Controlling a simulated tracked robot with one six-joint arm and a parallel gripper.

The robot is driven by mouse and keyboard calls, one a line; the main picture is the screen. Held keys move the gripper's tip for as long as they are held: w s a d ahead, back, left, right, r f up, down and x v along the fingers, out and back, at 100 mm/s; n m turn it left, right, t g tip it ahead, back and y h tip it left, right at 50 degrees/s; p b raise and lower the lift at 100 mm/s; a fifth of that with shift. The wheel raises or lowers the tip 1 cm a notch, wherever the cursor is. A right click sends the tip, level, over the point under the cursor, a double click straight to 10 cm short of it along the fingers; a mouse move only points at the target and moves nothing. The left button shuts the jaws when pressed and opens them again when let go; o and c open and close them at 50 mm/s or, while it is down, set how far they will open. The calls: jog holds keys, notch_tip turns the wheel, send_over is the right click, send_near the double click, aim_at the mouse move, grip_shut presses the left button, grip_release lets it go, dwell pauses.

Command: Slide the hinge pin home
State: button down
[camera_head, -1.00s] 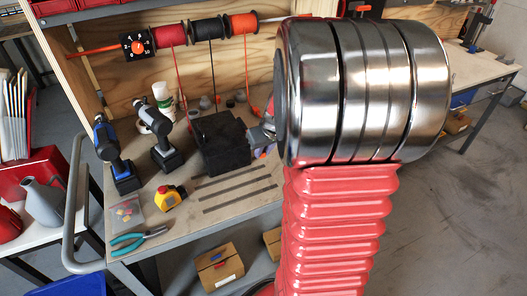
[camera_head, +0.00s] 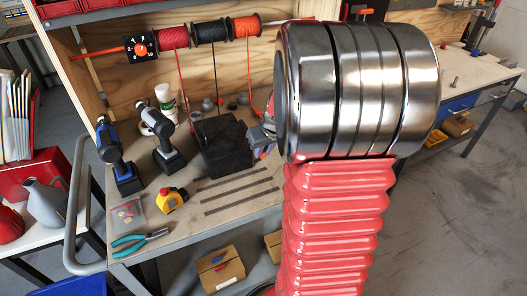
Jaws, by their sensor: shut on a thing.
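A black block-like piece (camera_head: 224,148) stands on the workbench, left of my arm. Its details are too dark to tell the hinge parts. A small grey and red part of my gripper (camera_head: 262,138) shows at the block's right side, close to it. My own large metal arm joint covers most of the gripper and its fingertips. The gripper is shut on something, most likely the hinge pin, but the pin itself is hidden. I cannot tell how the pin sits relative to the block.
Two drills (camera_head: 160,140) stand left of the block. A yellow tape measure (camera_head: 172,200), teal pliers (camera_head: 138,241) and dark flat strips (camera_head: 238,190) lie in front. Filament spools (camera_head: 210,30) hang behind. A cardboard box (camera_head: 219,270) sits below. The floor at right is clear.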

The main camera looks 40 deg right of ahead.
jog(key=shift+w+d, duration=0.2)
jog(key=shift+w, duration=0.35)
jog(key=shift+w+d, duration=0.15)
jog(key=shift+w, duration=0.4)
dwell(0.6)
jog(key=c, duration=1.5)
grip_release()
jog(key=shift+c, duration=0.2)
jog(key=shift+r, duration=0.1)
jog(key=v, duration=1.3)
jog(key=shift+r, duration=0.25)
jog(key=shift+s+a, duration=0.1)
